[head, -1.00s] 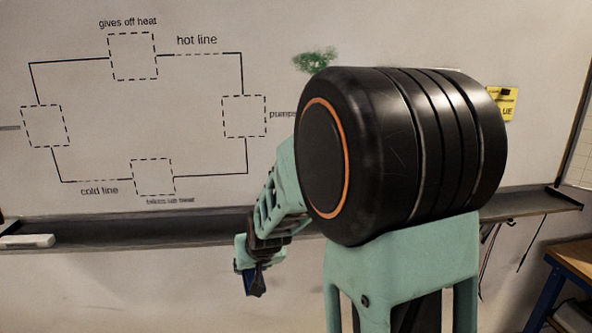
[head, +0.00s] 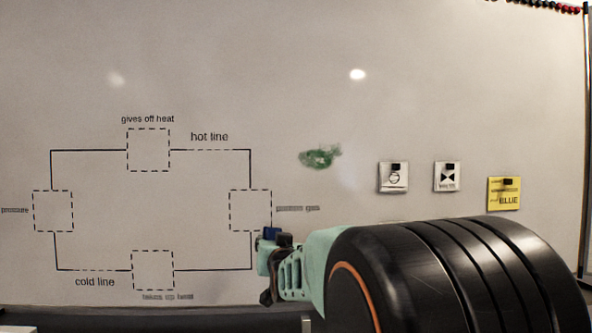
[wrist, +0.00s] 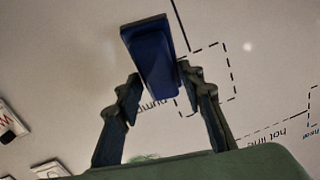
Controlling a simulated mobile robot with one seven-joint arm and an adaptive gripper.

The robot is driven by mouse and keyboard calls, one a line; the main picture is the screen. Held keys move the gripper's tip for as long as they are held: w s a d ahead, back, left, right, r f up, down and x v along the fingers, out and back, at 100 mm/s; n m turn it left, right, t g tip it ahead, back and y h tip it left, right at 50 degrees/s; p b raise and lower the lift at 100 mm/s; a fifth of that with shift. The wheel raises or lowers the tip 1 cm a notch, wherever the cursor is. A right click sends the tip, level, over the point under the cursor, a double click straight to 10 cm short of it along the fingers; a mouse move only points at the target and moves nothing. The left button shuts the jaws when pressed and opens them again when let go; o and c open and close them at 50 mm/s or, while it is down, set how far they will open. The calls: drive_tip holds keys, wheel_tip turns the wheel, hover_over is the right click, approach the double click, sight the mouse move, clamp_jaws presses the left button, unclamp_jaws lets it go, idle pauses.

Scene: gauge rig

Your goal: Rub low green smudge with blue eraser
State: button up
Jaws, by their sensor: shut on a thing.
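The green smudge (head: 320,157) is on the whiteboard (head: 250,60), right of the "hot line" label. It is the only green smudge showing in the head view. A bit of it shows at the bottom edge of the wrist view (wrist: 148,158). The eraser's blue end also shows in the head view (head: 270,233). I cannot tell whether it touches the board.
Two white cards (head: 393,177) (head: 447,176) and a yellow card (head: 503,193) hang right of the smudge. The black line diagram (head: 149,150) fills the board's left part. The dark ledge (head: 240,320) runs along the bottom. The board around the smudge is clear.

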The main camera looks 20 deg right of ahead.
drive_tip(key=s+d+r+m+t+h+b, duration=0.1)
drive_tip(key=s+d+r+t+h, duration=0.15)
drive_tip(key=r, duration=0.85)
drive_tip(key=s+d+r+m+t+h+b, duration=0.15)
drive_tip(key=d+r, duration=0.25)
drive_tip(key=r, duration=0.7)
drive_tip(key=shift+n, duration=0.35)
drive_tip(key=shift+w+d+f+p, duration=0.1)
drive_tip(key=shift+w+d+p, duration=0.15)
drive_tip(key=shift+w+p, duration=0.6)
drive_tip(key=shift+w+d+p, duration=0.25)
drive_tip(key=shift+w+p, duration=0.25)
drive_tip(key=shift+w, duration=0.55)
drive_tip(key=shift+w+d+f+p, duration=0.1)
drive_tip(key=shift+w+d+p, duration=0.15)
drive_tip(key=shift+w+p, duration=0.6)
drive_tip(key=shift+w, duration=0.1)
drive_tip(key=shift+w+d, duration=0.25)
drive_tip(key=shift+w, duration=0.65)
